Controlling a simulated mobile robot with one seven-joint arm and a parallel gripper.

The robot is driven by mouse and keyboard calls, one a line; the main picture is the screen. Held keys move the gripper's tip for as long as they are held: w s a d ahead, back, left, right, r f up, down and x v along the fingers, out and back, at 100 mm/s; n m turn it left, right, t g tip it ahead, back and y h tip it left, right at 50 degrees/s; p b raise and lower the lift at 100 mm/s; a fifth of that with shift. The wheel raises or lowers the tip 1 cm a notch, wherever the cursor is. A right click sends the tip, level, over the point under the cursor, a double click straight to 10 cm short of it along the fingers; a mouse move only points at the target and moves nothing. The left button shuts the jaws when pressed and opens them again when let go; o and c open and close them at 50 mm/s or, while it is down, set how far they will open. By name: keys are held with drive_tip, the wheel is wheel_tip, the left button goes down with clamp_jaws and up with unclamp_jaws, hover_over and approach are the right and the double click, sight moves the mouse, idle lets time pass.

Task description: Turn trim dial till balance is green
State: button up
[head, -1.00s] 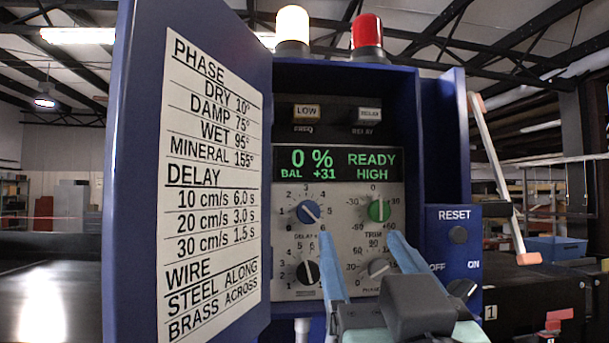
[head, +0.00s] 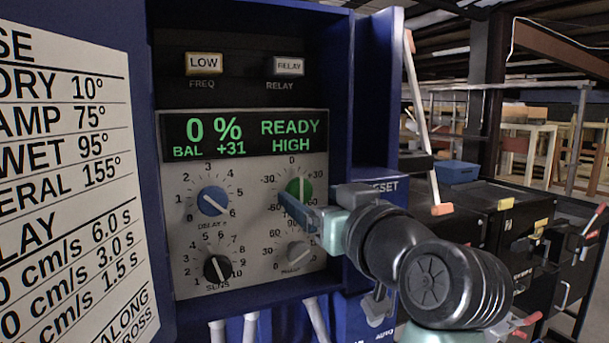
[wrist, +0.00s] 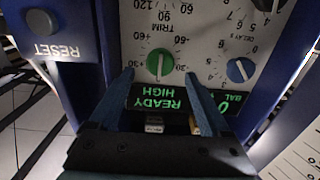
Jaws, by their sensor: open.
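The green trim dial (head: 299,187) is at the upper right of the cabinet's control panel (head: 255,236). Its white line looks roughly vertical. It also shows upside down in the wrist view (wrist: 159,65). The display (head: 245,136) above reads 0 %, BAL +31, READY HIGH, all in green letters. My gripper (head: 290,203) is open in front of the panel, its blue fingers reaching toward the trim dial. In the wrist view the fingertips (wrist: 159,77) lie on either side of the dial in the picture; contact cannot be told. The gripper partly hides the dial's lower right.
A blue delay dial (head: 212,201), a black sens dial (head: 217,269) and a grey phase dial (head: 299,254) sit close by. The open door with its chart (head: 65,170) stands at left. The cabinet's right wall (head: 375,90) rises beside my gripper.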

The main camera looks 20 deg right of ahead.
sight(301, 190)
drive_tip(key=shift+w+p, duration=0.5)
drive_tip(key=shift+w, duration=1.2)
clamp_jaws()
